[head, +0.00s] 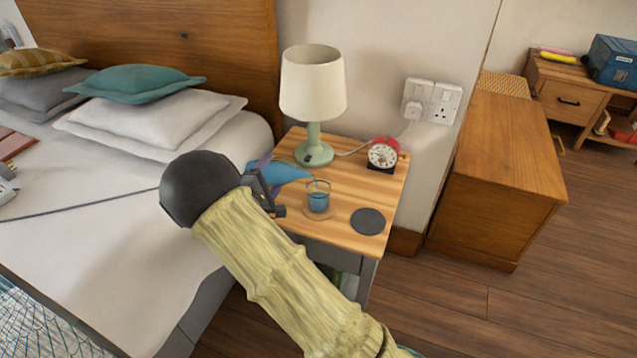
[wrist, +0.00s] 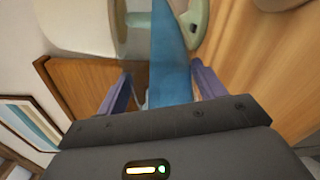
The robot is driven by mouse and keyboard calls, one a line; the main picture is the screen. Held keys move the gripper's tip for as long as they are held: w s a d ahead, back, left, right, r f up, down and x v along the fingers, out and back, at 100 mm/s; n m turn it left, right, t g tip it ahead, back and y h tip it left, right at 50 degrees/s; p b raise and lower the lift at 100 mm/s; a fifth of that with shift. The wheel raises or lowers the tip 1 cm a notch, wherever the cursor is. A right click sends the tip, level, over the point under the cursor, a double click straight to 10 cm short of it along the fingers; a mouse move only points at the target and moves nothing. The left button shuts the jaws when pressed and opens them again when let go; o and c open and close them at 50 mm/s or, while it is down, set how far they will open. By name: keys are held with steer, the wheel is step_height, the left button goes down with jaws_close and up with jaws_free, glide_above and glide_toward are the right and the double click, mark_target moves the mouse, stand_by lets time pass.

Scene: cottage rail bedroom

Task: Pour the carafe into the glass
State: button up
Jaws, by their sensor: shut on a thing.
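My gripper (head: 264,176) is shut on the blue carafe (head: 289,172), above the left part of the nightstand. The carafe lies tipped far over, nearly level, with its narrow end toward the right. Its near end is partly hidden by my gripper. In the wrist view the carafe (wrist: 170,60) runs between the two purple fingers (wrist: 163,90). The glass cannot be made out in the wrist view.
The bed (head: 110,215) is at the left.

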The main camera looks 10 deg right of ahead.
steer(key=shift+s+d+r+m+b, duration=0.1)
steer(key=shift+d+r+m+b, duration=0.1)
steer(key=shift+r+m+b, duration=0.35)
stand_by(2.2)
steer(key=shift+p, duration=0.35)
steer(key=shift+a+f+n+p, duration=0.2)
steer(key=shift+f+n+p, duration=0.15)
steer(key=shift+n+p, duration=0.2)
steer(key=shift+f+n+p, duration=0.15)
steer(key=shift+n+p, duration=0.15)
steer(key=shift+n, duration=0.5)
steer(key=shift+d+f+n, duration=0.2)
steer(key=shift+f+n, duration=0.25)
steer(key=shift+n, duration=0.15)
steer(key=shift+d+f+n+h, duration=0.15)
steer(key=shift+f+n+h, duration=0.15)
steer(key=shift+n, duration=0.1)
steer(key=shift+s+d+r+n+t+p, duration=0.1)
steer(key=shift+s+n+t+p, duration=0.05)
steer(key=shift+n+t+p, duration=0.2)
steer(key=shift+d+r+n, duration=0.1)
steer(key=shift+n, duration=0.15)
